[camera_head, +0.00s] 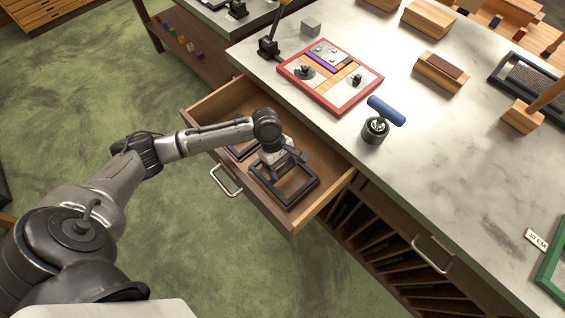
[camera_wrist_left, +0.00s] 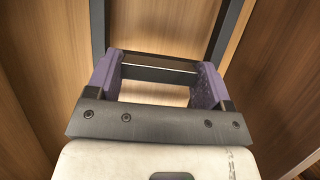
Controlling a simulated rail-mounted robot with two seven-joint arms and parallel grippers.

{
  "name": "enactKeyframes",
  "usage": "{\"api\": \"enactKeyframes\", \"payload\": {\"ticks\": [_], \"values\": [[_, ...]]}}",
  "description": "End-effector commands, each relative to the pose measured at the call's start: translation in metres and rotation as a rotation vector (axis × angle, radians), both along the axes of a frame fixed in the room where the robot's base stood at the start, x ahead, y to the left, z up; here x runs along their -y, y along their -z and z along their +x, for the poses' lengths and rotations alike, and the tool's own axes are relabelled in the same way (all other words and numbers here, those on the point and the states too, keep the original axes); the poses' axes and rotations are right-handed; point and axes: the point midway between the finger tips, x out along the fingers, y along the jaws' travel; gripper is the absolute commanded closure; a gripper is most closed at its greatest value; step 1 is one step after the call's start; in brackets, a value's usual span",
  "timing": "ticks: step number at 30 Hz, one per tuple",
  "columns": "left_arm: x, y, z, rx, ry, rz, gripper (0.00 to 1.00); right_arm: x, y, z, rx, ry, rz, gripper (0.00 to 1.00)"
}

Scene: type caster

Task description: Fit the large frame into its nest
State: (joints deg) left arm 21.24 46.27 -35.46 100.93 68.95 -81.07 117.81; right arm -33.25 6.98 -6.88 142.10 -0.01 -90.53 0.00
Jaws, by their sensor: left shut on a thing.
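The large frame (camera_head: 304,193), a dark rectangular frame, is in the open wooden drawer (camera_head: 333,190) in the head view. My left gripper (camera_head: 279,168) reaches down into the drawer and is shut on a bar of this frame. In the left wrist view the purple finger pads of the gripper (camera_wrist_left: 157,72) stand on both sides of the frame's dark bar (camera_wrist_left: 165,74). A second dark frame (camera_head: 238,153) lies to the left in the drawer, partly hidden by my arm. I cannot tell which place is the nest. My right gripper is not in view.
A red-rimmed tray (camera_head: 328,104) with several blocks sits on the marble counter above the drawer. A blue-handled roller or stamp (camera_head: 384,112) stands to its right. The drawer walls stand close around my gripper. The counter's front right is mostly clear.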

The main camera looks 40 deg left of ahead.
Motion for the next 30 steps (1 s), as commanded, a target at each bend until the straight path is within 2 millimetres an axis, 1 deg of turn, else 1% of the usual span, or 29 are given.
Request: {"api": "enactKeyframes", "payload": {"ticks": [1, 3, 6, 18, 19, 26, 27, 30], "values": [[0.001, 0.007, 0.001, 0.004, -0.001, -0.003, 1.00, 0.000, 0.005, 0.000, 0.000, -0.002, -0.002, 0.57], [0.000, 0.015, 0.002, 0.006, -0.001, -0.003, 1.00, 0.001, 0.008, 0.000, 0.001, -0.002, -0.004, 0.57], [0.000, 0.020, 0.002, 0.006, 0.000, -0.002, 1.00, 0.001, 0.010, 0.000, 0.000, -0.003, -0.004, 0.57], [0.000, 0.021, 0.002, 0.006, 0.000, -0.003, 1.00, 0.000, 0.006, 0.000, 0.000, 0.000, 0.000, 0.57], [0.000, 0.024, 0.000, 0.001, 0.000, -0.001, 0.24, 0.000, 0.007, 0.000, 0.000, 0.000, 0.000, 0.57], [0.000, 0.024, 0.000, 0.001, 0.001, 0.000, 0.02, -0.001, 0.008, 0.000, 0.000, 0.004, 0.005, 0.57], [0.000, 0.024, 0.000, 0.001, 0.001, 0.000, 0.00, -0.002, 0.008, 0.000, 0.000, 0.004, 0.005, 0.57], [0.000, 0.024, 0.000, 0.001, 0.001, 0.000, 0.00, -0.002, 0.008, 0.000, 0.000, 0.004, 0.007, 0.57]]}}
